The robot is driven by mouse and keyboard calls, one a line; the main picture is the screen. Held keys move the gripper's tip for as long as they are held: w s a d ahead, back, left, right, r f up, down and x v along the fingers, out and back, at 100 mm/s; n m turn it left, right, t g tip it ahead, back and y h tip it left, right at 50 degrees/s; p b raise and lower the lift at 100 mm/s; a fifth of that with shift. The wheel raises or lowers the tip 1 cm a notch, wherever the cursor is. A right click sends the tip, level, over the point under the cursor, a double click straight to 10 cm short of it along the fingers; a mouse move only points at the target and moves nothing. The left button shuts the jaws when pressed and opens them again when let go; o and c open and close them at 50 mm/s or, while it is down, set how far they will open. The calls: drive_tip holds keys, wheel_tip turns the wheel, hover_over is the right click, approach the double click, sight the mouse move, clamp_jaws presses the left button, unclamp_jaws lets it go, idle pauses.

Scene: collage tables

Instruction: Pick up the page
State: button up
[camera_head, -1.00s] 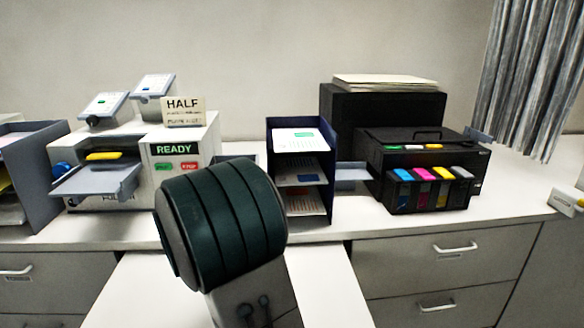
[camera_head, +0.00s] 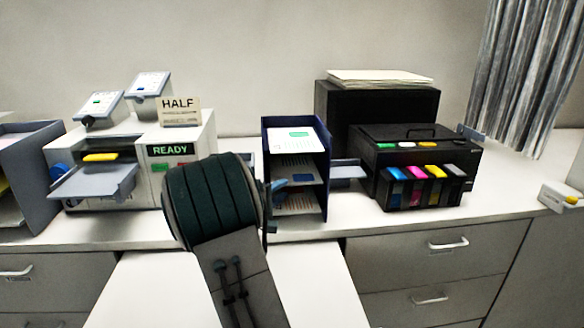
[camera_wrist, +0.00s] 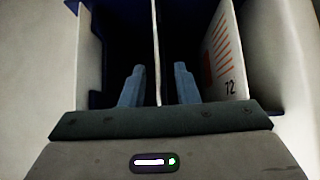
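A dark blue tray rack (camera_head: 326,165) stands on the counter with a page on each level. The top page (camera_head: 293,139) has a green mark; the middle page (camera_head: 301,168) and lower page (camera_head: 300,203) carry print. My gripper (camera_head: 279,185) is at the rack's front left, mostly hidden behind my wrist. In the wrist view my gripper (camera_wrist: 159,84) is open, its two blue-grey fingers on either side of a thin pale sheet edge (camera_wrist: 156,45), with gaps showing. I cannot tell whether that edge is page or shelf. A page marked 72 (camera_wrist: 222,55) lies to the right.
A white machine (camera_head: 200,135) with a READY display and a HALF sign (camera_head: 179,111) stands left of the rack. A black printer (camera_head: 415,150) with coloured cartridges stands right, with a grey tray (camera_head: 347,171) between.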

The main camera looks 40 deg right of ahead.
drive_tip(key=x, duration=0.1)
drive_tip(key=p+x, duration=0.1)
drive_tip(key=x, duration=0.2)
drive_tip(key=shift+r, duration=0.25)
clamp_jaws()
